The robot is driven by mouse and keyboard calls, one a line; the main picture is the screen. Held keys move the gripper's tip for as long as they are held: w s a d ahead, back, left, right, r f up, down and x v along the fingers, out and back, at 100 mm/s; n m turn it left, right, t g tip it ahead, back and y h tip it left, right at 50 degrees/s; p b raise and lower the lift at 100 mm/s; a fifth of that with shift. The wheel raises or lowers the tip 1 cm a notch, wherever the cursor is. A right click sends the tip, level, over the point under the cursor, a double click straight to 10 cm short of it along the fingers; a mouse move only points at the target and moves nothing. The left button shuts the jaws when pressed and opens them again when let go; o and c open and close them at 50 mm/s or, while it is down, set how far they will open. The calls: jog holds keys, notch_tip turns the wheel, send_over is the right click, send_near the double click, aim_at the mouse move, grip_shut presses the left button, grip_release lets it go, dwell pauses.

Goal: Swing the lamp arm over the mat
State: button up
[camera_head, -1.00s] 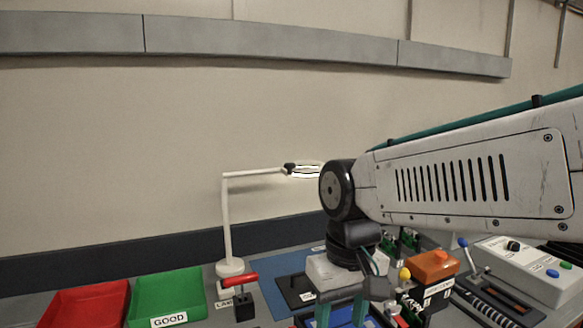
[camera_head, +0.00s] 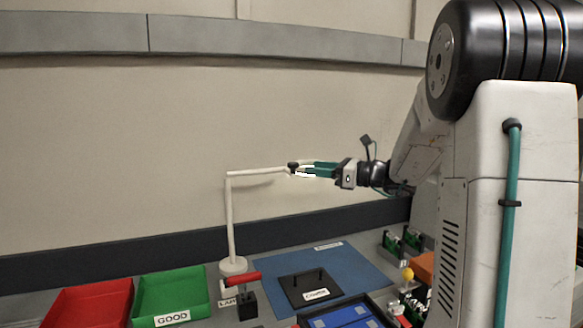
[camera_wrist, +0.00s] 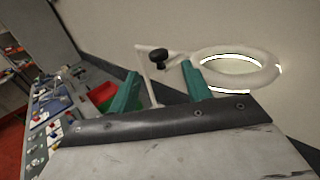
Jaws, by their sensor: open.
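The lamp arm (camera_head: 258,171) is a thin white bar on an upright post (camera_head: 230,218), ending in a black knob and a lit ring head. The blue mat (camera_head: 270,262) lies on the bench to the right of the post. The ring head (camera_wrist: 240,68) and black knob (camera_wrist: 159,57) show in the wrist view just beyond the fingers. My gripper (camera_head: 312,169) is open at the lamp head, with its green fingers overlapping it in the head view. In the wrist view the fingers (camera_wrist: 160,92) are spread with nothing between their near parts. Contact with the lamp cannot be told.
A red bin (camera_head: 90,303) and a green bin (camera_head: 171,292) marked GOOD stand at front left. A red-handled clamp (camera_head: 245,279) sits near the lamp base. A black plate (camera_head: 309,287) lies on the mat. An orange box (camera_head: 424,268) stands at right.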

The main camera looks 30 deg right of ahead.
aim_at(293, 163)
jog(key=x, duration=0.8)
jog(key=shift+s+a, duration=0.1)
grip_shut()
